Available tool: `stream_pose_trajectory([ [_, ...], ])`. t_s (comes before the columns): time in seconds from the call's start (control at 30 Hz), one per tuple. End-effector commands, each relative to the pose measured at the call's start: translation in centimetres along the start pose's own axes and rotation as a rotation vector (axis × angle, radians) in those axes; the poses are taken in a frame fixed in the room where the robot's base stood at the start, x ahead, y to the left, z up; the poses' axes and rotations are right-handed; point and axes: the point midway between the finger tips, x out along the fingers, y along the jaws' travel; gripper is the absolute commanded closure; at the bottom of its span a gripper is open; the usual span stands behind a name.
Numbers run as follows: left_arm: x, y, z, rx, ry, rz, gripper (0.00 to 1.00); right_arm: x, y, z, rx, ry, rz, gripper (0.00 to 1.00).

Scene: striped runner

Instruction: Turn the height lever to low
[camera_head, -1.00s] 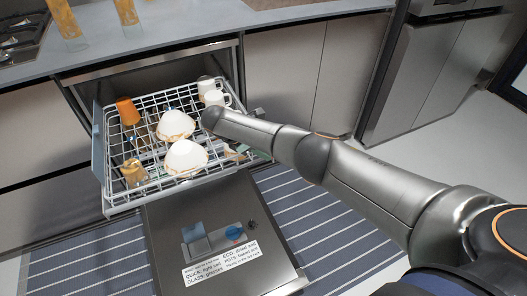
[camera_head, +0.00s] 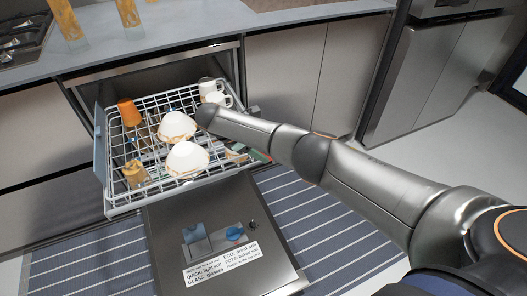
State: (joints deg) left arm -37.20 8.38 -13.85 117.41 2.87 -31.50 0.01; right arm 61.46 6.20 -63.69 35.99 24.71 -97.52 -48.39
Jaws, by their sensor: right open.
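My right arm (camera_head: 275,140) reaches in from the lower right over the right side of the pulled-out dishwasher rack (camera_head: 150,191). Its dark rounded far end (camera_head: 205,116) is above the rack, beside the white bowls. The fingers of my right gripper cannot be made out; they are hidden or blend in there. A small green and red patch (camera_head: 259,156) shows at the rack's right side, below my arm. I cannot tell whether it belongs to the height lever, and the lever's setting cannot be read. My left gripper is out of view.
The rack holds two white bowls (camera_head: 187,158), an orange cup (camera_head: 129,112), an amber glass (camera_head: 135,174) and white mugs (camera_head: 215,98). The open dishwasher door (camera_head: 165,225) lies below, with a printed label (camera_head: 222,263). A striped runner (camera_head: 325,222) covers the floor.

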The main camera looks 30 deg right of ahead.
Motion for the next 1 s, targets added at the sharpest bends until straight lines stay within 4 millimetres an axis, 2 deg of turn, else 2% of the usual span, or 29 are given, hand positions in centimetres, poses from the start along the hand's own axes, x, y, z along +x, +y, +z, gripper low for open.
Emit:
stream_pose_trajectory([
  [0.03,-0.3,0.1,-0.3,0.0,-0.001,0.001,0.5,-1.5,0.1,0.1,0.0,0.004,0.003,0.49],
  [0.2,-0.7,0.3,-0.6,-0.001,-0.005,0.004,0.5,-5.3,0.1,0.1,0.0,0.003,0.003,0.49],
  [0.43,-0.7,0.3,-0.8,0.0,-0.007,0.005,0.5,-9.0,0.1,0.0,0.0,0.001,0.002,0.49],
  [0.6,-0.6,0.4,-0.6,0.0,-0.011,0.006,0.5,-10.1,0.0,0.0,0.0,0.0,0.0,0.49],
  [0.87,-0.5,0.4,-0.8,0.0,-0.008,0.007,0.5,-10.2,0.0,0.0,0.0,-0.001,0.0,0.49],
  [1.0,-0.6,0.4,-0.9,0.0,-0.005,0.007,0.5,-9.6,-0.5,-0.7,-0.004,0.029,-0.011,0.64],
])
